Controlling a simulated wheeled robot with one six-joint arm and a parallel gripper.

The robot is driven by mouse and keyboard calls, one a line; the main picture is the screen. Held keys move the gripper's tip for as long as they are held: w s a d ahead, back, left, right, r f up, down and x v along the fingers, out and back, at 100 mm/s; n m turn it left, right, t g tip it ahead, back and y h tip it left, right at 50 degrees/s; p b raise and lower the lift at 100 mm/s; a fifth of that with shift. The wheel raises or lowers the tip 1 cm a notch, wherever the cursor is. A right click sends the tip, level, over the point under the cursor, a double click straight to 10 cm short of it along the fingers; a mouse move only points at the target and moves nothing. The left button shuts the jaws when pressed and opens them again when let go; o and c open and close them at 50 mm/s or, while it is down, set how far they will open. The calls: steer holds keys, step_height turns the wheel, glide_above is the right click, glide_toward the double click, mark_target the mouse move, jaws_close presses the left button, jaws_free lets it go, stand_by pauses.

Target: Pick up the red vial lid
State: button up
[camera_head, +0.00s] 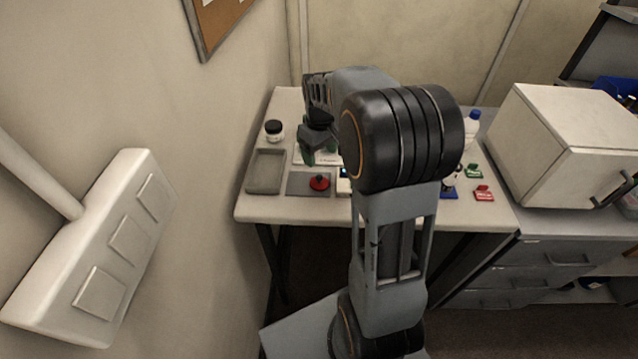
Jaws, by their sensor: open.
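A round red lid with a small dark top (319,183) lies on a flat dark grey tray (300,188) near the front left of the white table. I take it to be the red vial lid. My gripper (309,157) is open, pointing down behind and slightly left of the lid, apart from it. Its fingertips are small and partly lost against the things behind, so their height above the table is hard to tell. My arm hides the middle of the table.
A grey tray (265,172) and a dark-capped white jar (273,131) stand at the left near the wall. Small red (484,194), green (474,171) and blue (449,195) pieces lie right of my arm. A white cabinet (560,145) stands further right.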

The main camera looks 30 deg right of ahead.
mark_target(319, 176)
steer(key=shift+a+f+p, duration=0.15)
steer(key=shift+f+p, duration=0.35)
steer(key=shift+f, duration=4.6)
steer(key=shift+c, duration=0.5)
steer(key=c, duration=0.6)
